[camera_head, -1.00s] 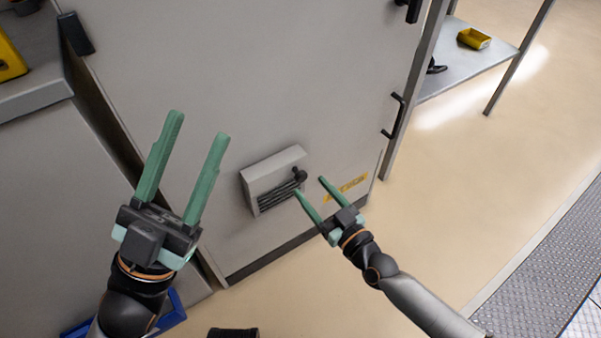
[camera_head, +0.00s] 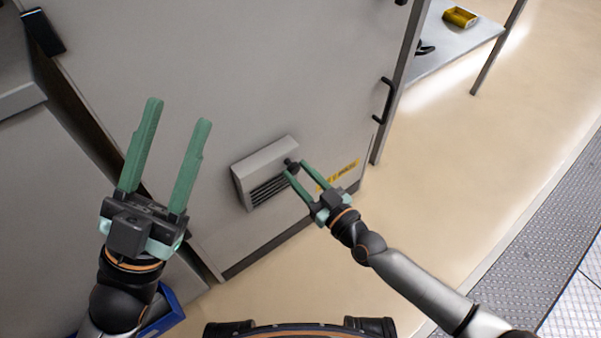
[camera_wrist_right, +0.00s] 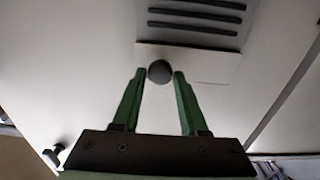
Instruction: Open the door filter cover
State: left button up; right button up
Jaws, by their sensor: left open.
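The filter cover (camera_head: 262,165) is a light grey panel with dark slats, low on the grey cabinet door (camera_head: 230,80); it looks closed. A dark round knob (camera_head: 290,163) sits at its right side and also shows in the right wrist view (camera_wrist_right: 159,72). My right gripper (camera_head: 296,168) reaches the knob with its green fingers on either side. In the wrist view the fingers are apart, with the knob between their tips and a small gap on the right; contact on the left is unclear. My left gripper (camera_head: 178,109) is open and empty, left of the cover.
A yellow label (camera_head: 338,176) is right of the cover. A black door handle (camera_head: 384,100) is on the cabinet's right edge. A shelf (camera_head: 450,45) with a yellow bin (camera_head: 460,17) stands at the upper right. The floor (camera_head: 470,190) at right is clear.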

grip_shut()
dwell(1.0)
